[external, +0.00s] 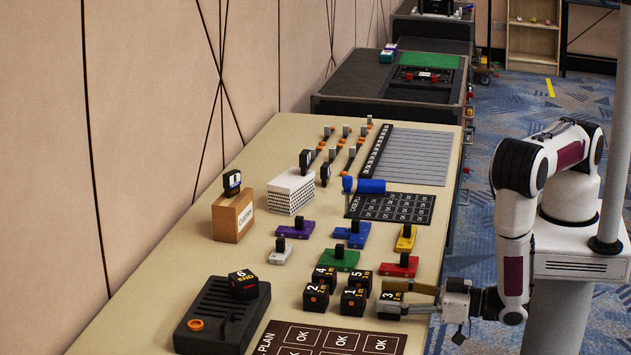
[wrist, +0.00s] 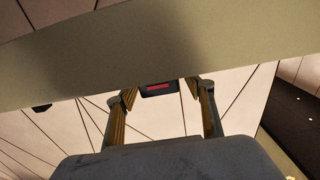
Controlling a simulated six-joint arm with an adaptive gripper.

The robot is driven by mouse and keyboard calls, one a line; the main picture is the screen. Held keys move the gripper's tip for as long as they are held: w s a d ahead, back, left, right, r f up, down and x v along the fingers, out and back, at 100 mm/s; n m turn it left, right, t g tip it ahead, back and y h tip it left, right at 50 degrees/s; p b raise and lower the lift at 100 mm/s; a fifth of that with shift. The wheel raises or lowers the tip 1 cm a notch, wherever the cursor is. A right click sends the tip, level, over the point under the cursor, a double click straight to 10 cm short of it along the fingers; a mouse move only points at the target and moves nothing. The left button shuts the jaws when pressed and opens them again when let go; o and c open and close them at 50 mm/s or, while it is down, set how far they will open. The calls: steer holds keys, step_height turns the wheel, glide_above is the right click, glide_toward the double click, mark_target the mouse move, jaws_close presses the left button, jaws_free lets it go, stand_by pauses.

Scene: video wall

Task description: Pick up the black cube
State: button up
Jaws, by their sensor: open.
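Several black cubes with orange and white markings stand on the beige table. The cube marked 3 (external: 389,297) is the rightmost, near the table's right edge. My gripper (external: 404,299) reaches in from the right, low over the table, its fingers open at that cube. In the wrist view, a black block with a red mark (wrist: 159,89) shows between the open fingertips (wrist: 160,92). I cannot tell if either finger touches it. Close by to the left are cubes 1 (external: 353,302), 5 (external: 361,280), 2 (external: 316,297) and 4 (external: 325,277).
A black tray (external: 207,328) with another cube (external: 243,285) on it stands at the left. A brown OK sheet (external: 330,341) lies in front. Coloured blocks with black knobs, such as a red one (external: 399,267), stand behind. The wall runs along the left.

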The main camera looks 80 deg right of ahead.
mark_target(392, 296)
steer(key=c, duration=1.2)
steer(key=shift+r, duration=0.1)
steer(key=shift+c, duration=0.2)
steer(key=shift+r, duration=4.9)
steer(key=w+d+m+g+h, duration=0.1)
steer(key=w+d+m+h, duration=0.2)
steer(key=d, duration=1.1)
steer(key=w+d+r+m+g+h, duration=0.1)
steer(key=w+d+h, duration=0.4)
steer(key=d, duration=1)
steer(key=shift+w+m+h, duration=0.2)
steer(key=shift+m+h, duration=0.2)
steer(key=shift+m, duration=0.5)
